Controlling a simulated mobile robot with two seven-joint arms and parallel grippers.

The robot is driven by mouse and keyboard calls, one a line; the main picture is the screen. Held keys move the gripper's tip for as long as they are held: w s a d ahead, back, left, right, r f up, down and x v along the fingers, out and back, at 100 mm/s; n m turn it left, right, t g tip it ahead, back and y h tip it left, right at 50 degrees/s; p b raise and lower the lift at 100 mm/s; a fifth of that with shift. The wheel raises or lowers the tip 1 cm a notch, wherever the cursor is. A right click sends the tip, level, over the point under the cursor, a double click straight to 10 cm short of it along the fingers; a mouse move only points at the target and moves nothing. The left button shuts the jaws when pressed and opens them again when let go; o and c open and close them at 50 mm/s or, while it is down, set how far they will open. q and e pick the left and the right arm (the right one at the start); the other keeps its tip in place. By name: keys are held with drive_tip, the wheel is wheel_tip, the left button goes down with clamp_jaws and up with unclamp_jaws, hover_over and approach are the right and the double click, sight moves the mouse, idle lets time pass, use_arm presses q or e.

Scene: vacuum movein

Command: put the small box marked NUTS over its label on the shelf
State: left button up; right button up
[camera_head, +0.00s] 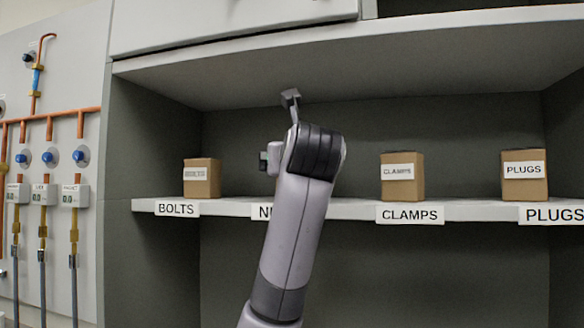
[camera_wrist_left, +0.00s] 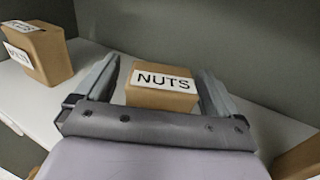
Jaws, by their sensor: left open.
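The small NUTS box (camera_wrist_left: 161,95) is brown with a white label and shows in the left wrist view, standing upright on the pale shelf surface. My left gripper (camera_wrist_left: 160,70) is open, with one finger on each side of the box. I cannot tell whether either finger touches it. In the head view my left arm rises in front of the shelf (camera_head: 350,209) and hides the box. The shelf-edge NUTS label (camera_head: 262,211) shows only its left end, left of my arm. My right gripper is not in view.
On the shelf stand a BOLTS box (camera_head: 201,179) on the left, a CLAMPS box (camera_head: 402,178) and a PLUGS box (camera_head: 524,175) on the right, each above its label. The upper cabinet's underside (camera_head: 390,75) is close above my wrist. Pipes (camera_head: 48,117) run on the left.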

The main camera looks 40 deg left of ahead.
use_arm(q)
drive_tip(key=b+v, duration=0.1)
drive_tip(key=v, duration=0.7)
drive_tip(key=shift+d+b, duration=0.2)
drive_tip(key=shift+b, duration=0.2)
drive_tip(key=shift+s+d+f+b, duration=0.3)
drive_tip(key=shift+d+b, duration=0.1)
drive_tip(key=shift+b, duration=0.8)
drive_tip(key=shift+s+d+r+b, duration=0.25)
drive_tip(key=shift+s+d+b, duration=0.3)
drive_tip(key=shift+b, duration=1)
